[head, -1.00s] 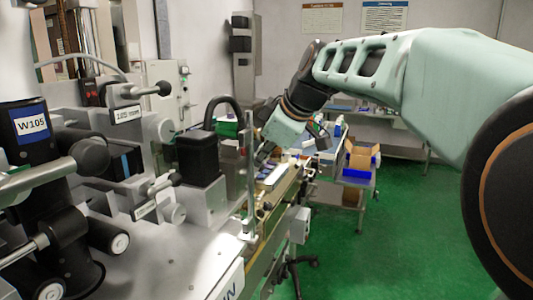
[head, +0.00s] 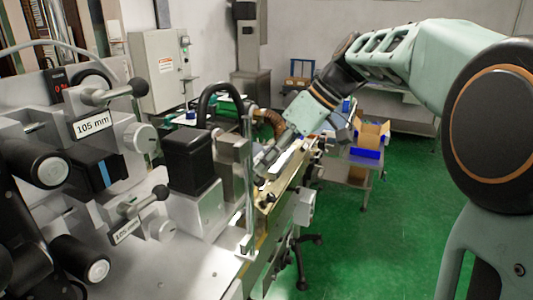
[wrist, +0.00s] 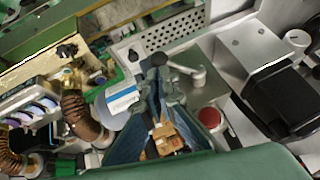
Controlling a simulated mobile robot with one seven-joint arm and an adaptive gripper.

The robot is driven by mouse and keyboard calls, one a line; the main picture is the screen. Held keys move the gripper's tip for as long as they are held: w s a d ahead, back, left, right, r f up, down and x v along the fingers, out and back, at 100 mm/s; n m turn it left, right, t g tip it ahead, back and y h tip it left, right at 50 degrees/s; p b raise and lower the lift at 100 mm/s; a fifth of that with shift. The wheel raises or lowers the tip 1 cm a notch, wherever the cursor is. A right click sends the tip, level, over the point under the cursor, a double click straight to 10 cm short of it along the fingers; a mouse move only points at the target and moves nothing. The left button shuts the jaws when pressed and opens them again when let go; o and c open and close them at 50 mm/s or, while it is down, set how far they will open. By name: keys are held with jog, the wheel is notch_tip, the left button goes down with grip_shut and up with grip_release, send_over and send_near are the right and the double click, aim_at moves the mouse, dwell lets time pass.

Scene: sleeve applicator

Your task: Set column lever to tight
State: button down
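Several levers with black knobs are in view, and I cannot tell for sure which is the column lever. In the wrist view, a pale metal lever (wrist: 187,72) with a black ball knob (wrist: 160,58) lies just beyond my fingertips. My gripper (wrist: 160,85) has its two dark teal fingers converging close to the knob; contact and any gap between the tips are unclear. In the head view my gripper (head: 266,160) points down-left beside the upright metal post (head: 249,185). An upper lever (head: 112,95) sits above the "105 mm" label, and a lower lever (head: 140,205) sits below it.
The black motor block (head: 189,160) stands left of my gripper. In the wrist view there are a red button (wrist: 210,117), a perforated metal plate (wrist: 175,28) and brown corrugated hoses (wrist: 82,118). Green floor (head: 400,240) is open at the right.

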aim_at(263, 178)
jog(key=shift+s+a+f+g+y+b, duration=0.15)
jog(key=shift+f+g+b, duration=0.15)
jog(key=shift+f, duration=0.25)
jog(key=shift+s+d+f+g+y+b, duration=0.15)
jog(key=shift+f+g+b, duration=0.15)
jog(key=shift+f, duration=0.25)
jog(key=shift+w+a+f, duration=0.1)
jog(key=shift+f, duration=0.05)
jog(key=shift+s+a+f, duration=0.1)
jog(key=shift+s+f, duration=0.05)
jog(key=shift+s, duration=0.15)
jog(key=shift+b, duration=0.35)
